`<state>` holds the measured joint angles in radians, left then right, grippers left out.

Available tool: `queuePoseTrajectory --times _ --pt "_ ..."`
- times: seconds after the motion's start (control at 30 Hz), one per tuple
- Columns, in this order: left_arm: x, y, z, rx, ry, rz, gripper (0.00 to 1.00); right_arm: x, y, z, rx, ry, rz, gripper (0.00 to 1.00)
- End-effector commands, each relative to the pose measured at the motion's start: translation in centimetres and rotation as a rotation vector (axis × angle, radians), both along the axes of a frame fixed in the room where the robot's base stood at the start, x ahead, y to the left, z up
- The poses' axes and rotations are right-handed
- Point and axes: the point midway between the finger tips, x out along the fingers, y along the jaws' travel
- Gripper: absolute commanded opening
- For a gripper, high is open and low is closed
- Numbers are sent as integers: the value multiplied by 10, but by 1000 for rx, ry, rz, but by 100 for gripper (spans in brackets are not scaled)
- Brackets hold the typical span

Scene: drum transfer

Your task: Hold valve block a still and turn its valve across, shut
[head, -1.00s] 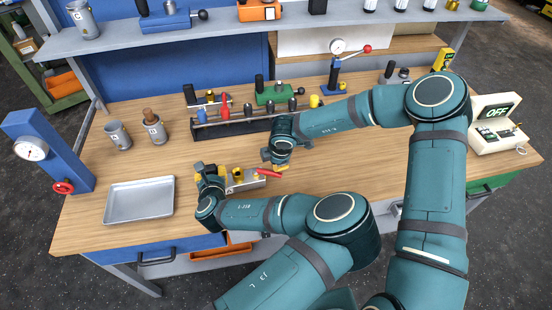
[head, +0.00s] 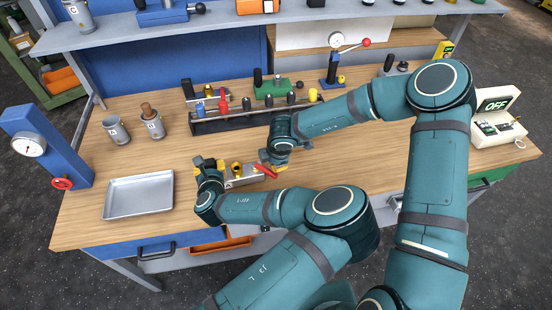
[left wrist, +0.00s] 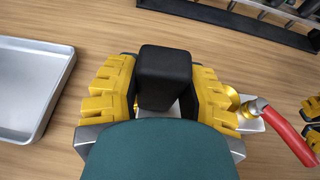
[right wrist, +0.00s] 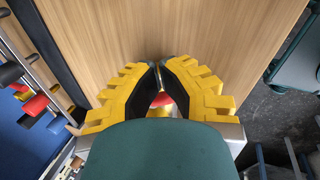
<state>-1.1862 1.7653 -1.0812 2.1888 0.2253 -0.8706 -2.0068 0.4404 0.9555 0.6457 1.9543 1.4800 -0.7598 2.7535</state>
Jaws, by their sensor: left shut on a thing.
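Valve block a (head: 242,181), a silver block with brass fittings, lies on the bench right of the tray. Its red valve lever (head: 266,171) slants across the block's right end. It also shows in the left wrist view (left wrist: 290,134). My left gripper (head: 209,168) is shut on the black grip (left wrist: 165,75) at the block's left end. My right gripper (head: 272,160) is at the lever. In the right wrist view its fingertips (right wrist: 160,66) are close together, with a bit of red between the fingers. Whether they clamp the lever is hidden.
A silver tray (head: 138,196) lies to the left. A dark rack (head: 250,122) with several tools stands behind the block. A blue gauge stand (head: 50,150) is at the left edge. Bare bench lies right of the block.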

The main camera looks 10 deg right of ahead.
Motion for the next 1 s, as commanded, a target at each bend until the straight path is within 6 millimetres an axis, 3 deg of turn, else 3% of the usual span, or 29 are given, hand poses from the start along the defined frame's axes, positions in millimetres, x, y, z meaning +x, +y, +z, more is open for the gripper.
queuePoseTrajectory --times 1.0 --pt "0 1 0 0 -1 1 0 -23 15 0 2 2 3 0"
